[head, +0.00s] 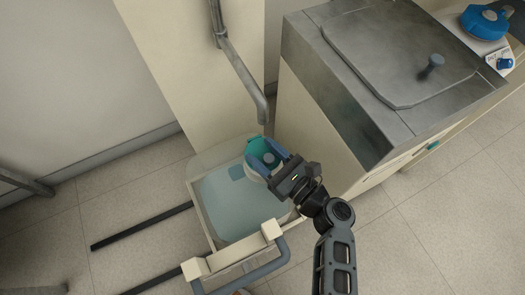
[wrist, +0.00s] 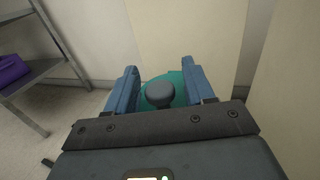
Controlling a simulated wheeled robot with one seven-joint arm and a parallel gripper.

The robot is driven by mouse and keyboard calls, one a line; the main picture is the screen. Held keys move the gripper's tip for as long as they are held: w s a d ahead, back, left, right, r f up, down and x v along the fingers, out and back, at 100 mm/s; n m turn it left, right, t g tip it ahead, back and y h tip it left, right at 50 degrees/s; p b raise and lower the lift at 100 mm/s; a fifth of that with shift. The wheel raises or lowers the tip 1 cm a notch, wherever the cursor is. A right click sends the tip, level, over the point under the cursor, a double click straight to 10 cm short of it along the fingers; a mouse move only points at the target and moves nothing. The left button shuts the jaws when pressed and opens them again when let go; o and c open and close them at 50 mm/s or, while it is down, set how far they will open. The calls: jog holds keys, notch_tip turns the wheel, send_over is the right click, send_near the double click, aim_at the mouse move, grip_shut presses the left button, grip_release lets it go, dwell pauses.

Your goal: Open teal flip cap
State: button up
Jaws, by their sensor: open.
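The teal flip cap (head: 262,152) sits on the neck of a pale translucent container (head: 235,205) in an open drawer. A dark round knob (wrist: 159,93) rises from the cap (wrist: 178,80) in the wrist view. My gripper (head: 266,145) is open, with its blue fingers on either side of the cap. In the wrist view the gripper (wrist: 160,85) has one finger left and one right of the knob. Whether the fingers touch the cap cannot be told. The gripper body hides the cap's near part.
The drawer's front has a grey-blue handle (head: 262,268). A metal-topped cabinet (head: 400,55) stands close on the right, and a grey pipe (head: 245,70) hangs above the container. A metal shelf with a purple item (wrist: 10,70) is at left.

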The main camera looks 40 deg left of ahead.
jog(key=shift+a, duration=0.45)
jog(key=shift+c, duration=0.2)
grip_shut()
